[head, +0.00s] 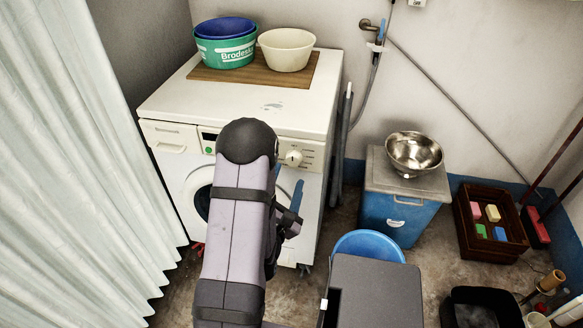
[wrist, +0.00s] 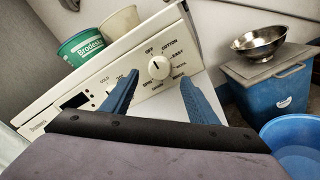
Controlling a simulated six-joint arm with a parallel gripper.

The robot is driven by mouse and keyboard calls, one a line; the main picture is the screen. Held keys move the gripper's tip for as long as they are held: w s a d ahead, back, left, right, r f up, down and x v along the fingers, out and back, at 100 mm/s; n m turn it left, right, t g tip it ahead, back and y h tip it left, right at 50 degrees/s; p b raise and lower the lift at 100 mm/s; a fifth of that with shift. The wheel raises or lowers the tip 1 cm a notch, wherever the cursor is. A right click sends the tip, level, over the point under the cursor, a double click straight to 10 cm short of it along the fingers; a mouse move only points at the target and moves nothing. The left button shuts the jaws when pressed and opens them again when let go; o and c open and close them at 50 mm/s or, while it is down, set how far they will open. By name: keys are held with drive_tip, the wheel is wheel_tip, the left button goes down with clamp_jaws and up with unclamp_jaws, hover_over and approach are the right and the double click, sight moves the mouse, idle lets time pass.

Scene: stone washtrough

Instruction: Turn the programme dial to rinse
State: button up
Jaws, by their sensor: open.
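The programme dial (wrist: 158,67) is a round cream knob on the washing machine's tilted-looking control panel in the wrist view. Small words ring it; OFF and COTTON are legible above it, and the lower words are small and blurred. I cannot tell for sure which word its mark points at. The dial also shows in the head view (head: 293,158), just right of my arm. My gripper (wrist: 161,77) is open, with one blue finger on either side of the dial's lower part in the picture. The fingers look apart from the dial, and nothing is between them.
The white washing machine (head: 250,119) carries a wooden board with green, blue and cream basins (head: 287,49). A white curtain (head: 75,150) hangs left. A blue bin (head: 395,215) with a steel bowl (head: 414,152) and a blue tub (head: 370,243) stand right.

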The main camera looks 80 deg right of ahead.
sight(293, 162)
drive_tip(key=shift+d+p, duration=0.3)
drive_tip(key=shift+d, duration=2.6)
drive_tip(key=c, duration=1)
drive_tip(key=shift+c, duration=0.2)
